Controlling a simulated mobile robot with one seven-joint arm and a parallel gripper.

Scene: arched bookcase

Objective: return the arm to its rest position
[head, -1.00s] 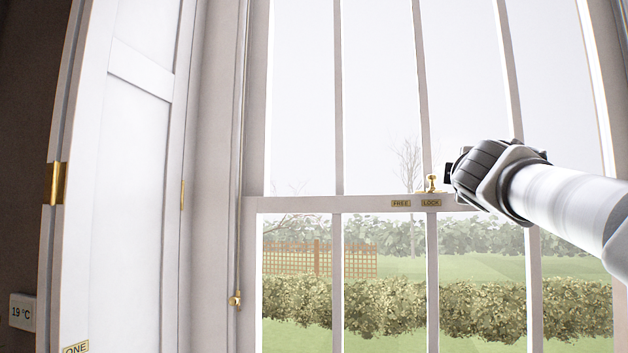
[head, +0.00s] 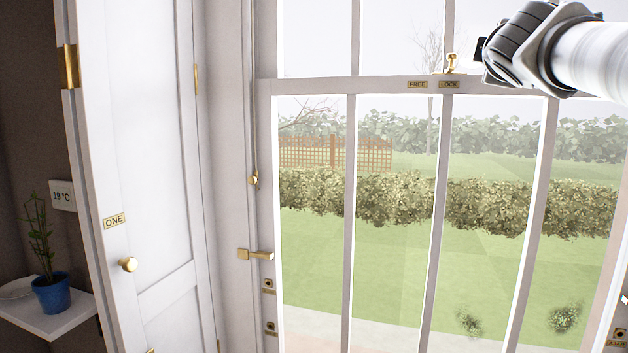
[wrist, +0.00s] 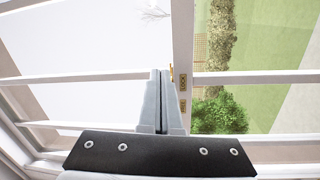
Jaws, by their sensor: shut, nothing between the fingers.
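My gripper (wrist: 160,102) shows in the wrist view with its two grey fingers together and nothing between them. The fingertips are close to the window's meeting rail (wrist: 182,50), near the brass catch (wrist: 171,73); I cannot tell whether they touch. In the head view my arm (head: 590,55) reaches in from the upper right. Its wrist covers part of the window by the brass catch (head: 452,63), and the fingers are hidden there. The FREE label (head: 417,85) and LOCK label (head: 448,85) are on the rail below the catch.
A white shutter panel (head: 150,180) with a brass knob (head: 128,264) stands at the left. A shelf (head: 65,318) holds a potted plant (head: 50,292). A brass handle (head: 256,254) juts from the window frame. Open space lies before the lower panes.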

